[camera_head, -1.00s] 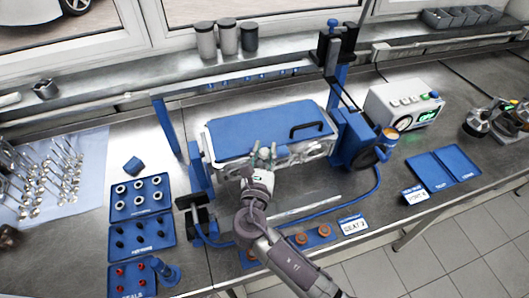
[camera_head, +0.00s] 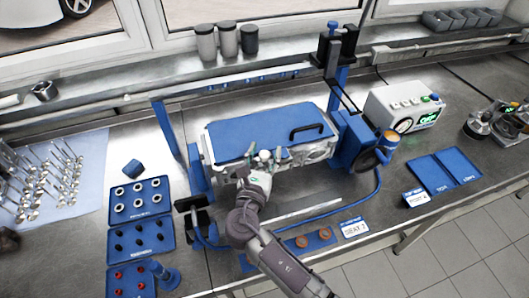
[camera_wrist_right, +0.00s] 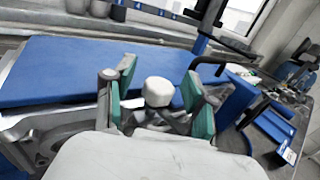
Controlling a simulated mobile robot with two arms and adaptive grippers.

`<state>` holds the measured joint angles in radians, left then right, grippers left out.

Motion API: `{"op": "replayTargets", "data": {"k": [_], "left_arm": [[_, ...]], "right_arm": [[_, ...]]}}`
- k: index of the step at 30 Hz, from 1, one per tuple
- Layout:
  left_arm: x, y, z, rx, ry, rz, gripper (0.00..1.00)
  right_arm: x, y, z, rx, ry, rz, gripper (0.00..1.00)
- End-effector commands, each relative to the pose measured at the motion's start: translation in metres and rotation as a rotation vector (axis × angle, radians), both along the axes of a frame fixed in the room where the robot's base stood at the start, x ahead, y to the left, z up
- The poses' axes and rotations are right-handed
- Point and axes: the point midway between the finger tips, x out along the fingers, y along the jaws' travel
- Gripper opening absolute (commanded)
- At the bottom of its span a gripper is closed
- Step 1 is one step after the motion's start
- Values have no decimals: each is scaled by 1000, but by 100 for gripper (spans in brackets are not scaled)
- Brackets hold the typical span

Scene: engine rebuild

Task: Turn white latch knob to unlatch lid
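The blue lid (camera_head: 262,128) with a black handle (camera_head: 308,131) lies flat and looks closed over a metal housing. The white latch knob (camera_wrist_right: 158,92) is at the lid's front edge, round and pale in the wrist view. My right gripper (camera_head: 262,160) is at this front edge in the head view. In the right wrist view its green-padded fingers (camera_wrist_right: 155,98) stand apart, one on each side of the knob. A gap shows on both sides, so they do not appear to grip it. My left gripper is not recognisable in these views.
A blue stand (camera_head: 358,138) with a gauge box (camera_head: 404,108) is right of the housing. Blue trays of small parts (camera_head: 141,198) are to the left. A blue hose (camera_head: 350,203) curves in front.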

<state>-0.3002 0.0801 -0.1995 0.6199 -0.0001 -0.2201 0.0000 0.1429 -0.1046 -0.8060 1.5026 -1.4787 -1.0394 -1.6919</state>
Motion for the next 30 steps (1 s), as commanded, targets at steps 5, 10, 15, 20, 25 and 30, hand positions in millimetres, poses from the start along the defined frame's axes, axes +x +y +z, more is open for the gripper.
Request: {"op": "replayTargets", "data": {"k": [5, 10, 15, 20, 25, 30], "left_arm": [[-1, 1, 0, 0, 1, 0, 71], [-1, 0, 0, 0, 1, 0, 71], [0, 0, 0, 0, 0, 0, 71], [0, 0, 0, 0, 0, 0, 71], [0, 0, 0, 0, -1, 0, 71], [0, 0, 0, 0, -1, 0, 71]], "right_arm": [[-1, 0, -1, 0, 1, 0, 55], [-15, 3, -2, 1, 4, 2, 55], [-49, 11, -2, 0, 5, 2, 55], [-82, 19, -2, 0, 5, 2, 55], [-106, 24, -1, -1, 2, 1, 55], [-116, 26, -1, 0, 1, 0, 55]]}}
